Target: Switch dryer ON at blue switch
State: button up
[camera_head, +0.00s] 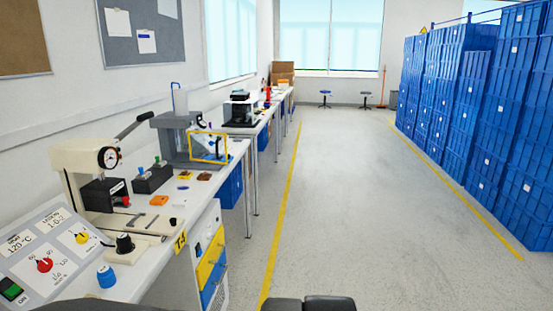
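A blue rotary knob (106,276) stands on the workbench at the lower left, in front of the panel's right edge. The direction it is set to cannot be made out. The sloped grey control panel (40,247) carries a red knob (45,265), a yellow knob (82,238), a display reading about 120 °C and a green switch (11,289). My gripper is not in view; only dark parts that look like my own body show at the bottom edge.
A black knob (125,243) sits on a white base beside the panel. A press with a dial gauge (109,157) stands behind it. The long workbench (214,180) runs along the left wall. Blue crates (505,130) are stacked at right; the floor between is clear.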

aim_at(199, 251)
jog(key=k+j, duration=0.2)
jog(key=i+j+z, duration=0.1)
jog(key=i+j, duration=0.3)
jog(key=i, duration=0.15)
jog(key=i+j+z, duration=0.1)
jog(key=i+j, duration=0.3)
jog(key=i, duration=0.1)
